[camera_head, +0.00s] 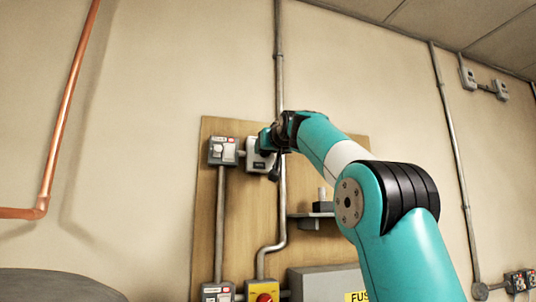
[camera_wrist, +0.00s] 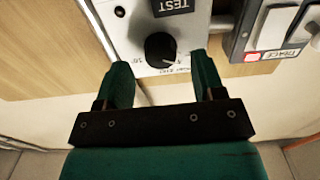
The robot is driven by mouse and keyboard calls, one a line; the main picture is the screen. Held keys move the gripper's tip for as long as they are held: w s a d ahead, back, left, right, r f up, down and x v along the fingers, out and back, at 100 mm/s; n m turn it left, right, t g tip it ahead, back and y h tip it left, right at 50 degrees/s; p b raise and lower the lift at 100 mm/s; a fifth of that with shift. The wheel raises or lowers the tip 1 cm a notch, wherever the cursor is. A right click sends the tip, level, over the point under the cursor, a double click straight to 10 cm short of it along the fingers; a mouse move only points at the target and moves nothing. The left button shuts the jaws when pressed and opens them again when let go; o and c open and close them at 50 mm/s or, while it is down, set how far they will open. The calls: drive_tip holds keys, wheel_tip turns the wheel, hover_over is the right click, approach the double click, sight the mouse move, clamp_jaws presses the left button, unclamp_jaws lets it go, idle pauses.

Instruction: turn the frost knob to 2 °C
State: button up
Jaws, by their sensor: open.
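A black round knob (camera_wrist: 160,47) sits on a light grey control box (camera_wrist: 125,22) in the wrist view. A dark TEST label is on the box, upside down in this view. The small markings around the knob are too blurred to read, so its setting is unclear. My gripper (camera_wrist: 161,63) is open, with one green finger on each side just short of the knob; I see no clear contact. In the head view the box (camera_head: 256,163) is on the wooden board, and my gripper (camera_head: 270,139) is in front of its upper part, hiding the knob.
A grey switch box labelled TRACE (camera_wrist: 275,30) stands close beside the control box; it also shows in the head view (camera_head: 222,152). A conduit (camera_head: 281,200) and a small shelf (camera_head: 307,215) are on the board (camera_head: 240,220). A red button (camera_head: 264,298) is below.

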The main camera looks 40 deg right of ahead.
drive_tip(key=b+v, duration=0.6)
drive_tip(key=v, duration=0.9)
drive_tip(key=shift+s, duration=0.25)
drive_tip(key=shift+w+a+f+b, duration=0.1)
drive_tip(key=shift+a+f+b, duration=0.05)
drive_tip(key=shift+b, duration=0.15)
